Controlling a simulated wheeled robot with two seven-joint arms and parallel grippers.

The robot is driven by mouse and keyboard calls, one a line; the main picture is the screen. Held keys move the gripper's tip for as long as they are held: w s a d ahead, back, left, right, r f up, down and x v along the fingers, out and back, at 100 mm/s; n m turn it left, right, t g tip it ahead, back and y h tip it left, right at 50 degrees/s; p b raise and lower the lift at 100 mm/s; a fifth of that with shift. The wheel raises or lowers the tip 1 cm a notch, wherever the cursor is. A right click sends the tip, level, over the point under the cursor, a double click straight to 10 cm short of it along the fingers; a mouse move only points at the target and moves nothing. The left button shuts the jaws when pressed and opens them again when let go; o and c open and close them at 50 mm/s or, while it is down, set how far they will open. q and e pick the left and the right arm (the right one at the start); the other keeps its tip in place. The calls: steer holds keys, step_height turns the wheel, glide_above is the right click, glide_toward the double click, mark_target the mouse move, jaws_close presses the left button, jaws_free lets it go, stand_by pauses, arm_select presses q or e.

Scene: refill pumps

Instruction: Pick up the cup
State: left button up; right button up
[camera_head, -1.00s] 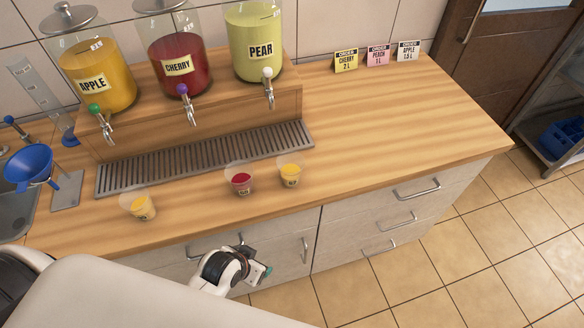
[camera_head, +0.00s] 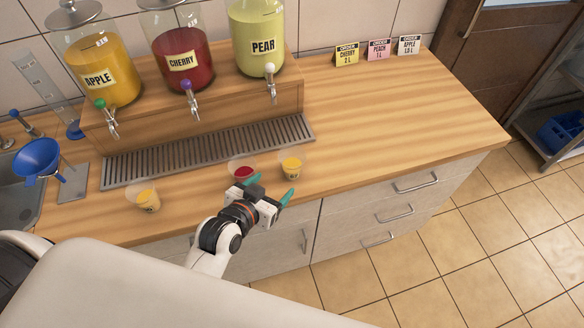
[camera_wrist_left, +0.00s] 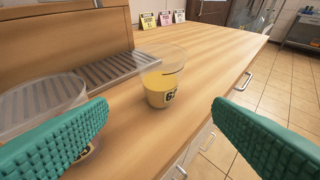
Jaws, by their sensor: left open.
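Three clear cups stand upright on the counter: one with yellow contents at the right (camera_head: 291,168), one with red contents in the middle (camera_head: 242,171) and one with yellow contents at the left (camera_head: 147,201). My left gripper (camera_head: 270,189) is open and empty at the counter's front edge, its green fingers pointing towards the right yellow cup. In the left wrist view that yellow cup (camera_wrist_left: 160,85) appears ahead, between the open fingers and apart from them. Another clear cup (camera_wrist_left: 40,105) is partly hidden behind the left finger. My right gripper is not in view.
Apple (camera_head: 101,75), cherry (camera_head: 181,60) and pear (camera_head: 262,45) dispensers stand on a wooden riser behind a metal drip grate (camera_head: 205,150). A blue funnel (camera_head: 38,158) is at the left. Three order cards (camera_head: 378,50) stand at the back. The counter's right half is clear.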

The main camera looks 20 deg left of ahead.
mark_target(296, 164)
arm_select(q)
steer(key=p+x, duration=0.1)
steer(key=x, duration=1)
steer(key=shift+w+f, duration=0.15)
steer(key=shift+w, duration=0.25)
steer(key=c, duration=1)
